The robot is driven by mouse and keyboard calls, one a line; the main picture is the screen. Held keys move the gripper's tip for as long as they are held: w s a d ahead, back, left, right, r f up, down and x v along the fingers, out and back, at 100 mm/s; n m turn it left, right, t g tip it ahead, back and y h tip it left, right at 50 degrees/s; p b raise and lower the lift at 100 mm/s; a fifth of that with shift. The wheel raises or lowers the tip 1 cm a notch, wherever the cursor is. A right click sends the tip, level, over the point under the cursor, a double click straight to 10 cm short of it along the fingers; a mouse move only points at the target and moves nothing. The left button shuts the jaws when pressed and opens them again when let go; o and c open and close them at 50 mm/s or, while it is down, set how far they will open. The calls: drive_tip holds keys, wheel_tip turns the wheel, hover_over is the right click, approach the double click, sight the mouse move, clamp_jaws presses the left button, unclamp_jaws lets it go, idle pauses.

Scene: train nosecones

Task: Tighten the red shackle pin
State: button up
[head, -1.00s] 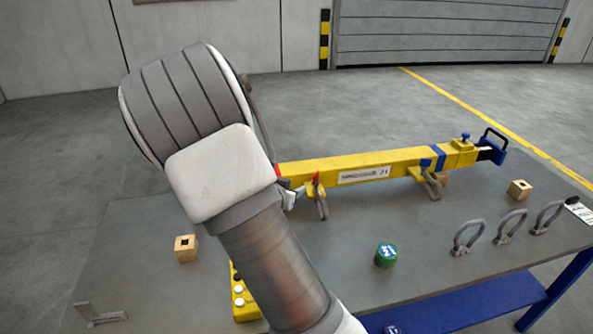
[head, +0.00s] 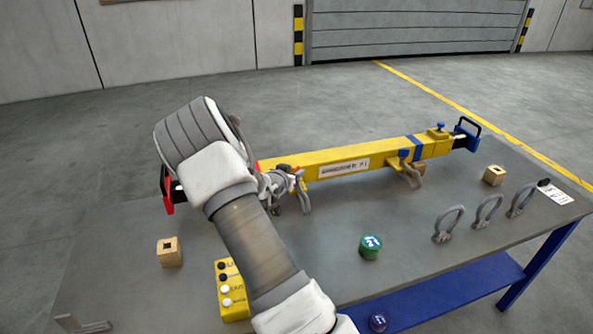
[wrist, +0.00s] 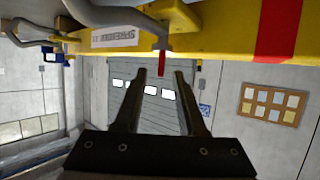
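The red shackle pin (wrist: 162,62) shows in the wrist view at the edge of the yellow beam (wrist: 225,40), just past the fingertips and roughly centred between them. My gripper (wrist: 160,74) is open with nothing visibly held. In the head view a little red of the pin (head: 299,173) shows beside the yellow beam (head: 380,157). A grey shackle (head: 304,198) hangs there, partly hidden by my gripper (head: 284,184). A grey curved part (wrist: 120,14), likely the shackle, crosses the top of the wrist view. Whether the fingers touch the pin cannot be told.
The beam lies along the grey table (head: 330,260). The front middle has free room.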

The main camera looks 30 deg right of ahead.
sight(296, 169)
drive_tip(key=shift+x, duration=1.55)
clamp_jaws()
